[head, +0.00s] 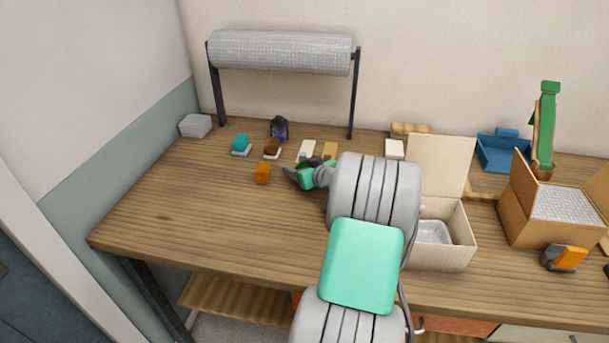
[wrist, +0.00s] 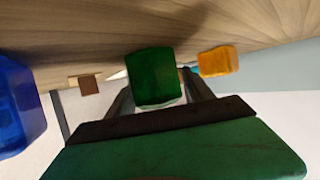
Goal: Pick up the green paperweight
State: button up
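The green paperweight (wrist: 154,78) is a dark green glass block, seen in the wrist view between the two fingers of my gripper (wrist: 157,88). The fingers stand open on either side of it. A slim gap shows at its right side; whether the left finger touches it is unclear. In the head view my gripper (head: 303,174) is low over the table, right of an orange block, and my arm hides much of the area behind it.
An orange block (head: 263,173) stands close by and also shows in the wrist view (wrist: 218,61). A blue block (wrist: 18,105) is near on the other side. Small blocks, including a teal one (head: 241,142), stand behind. An open cream box (head: 440,254) is to the right. The table's front left is clear.

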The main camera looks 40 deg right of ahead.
grip_shut()
dwell(0.4)
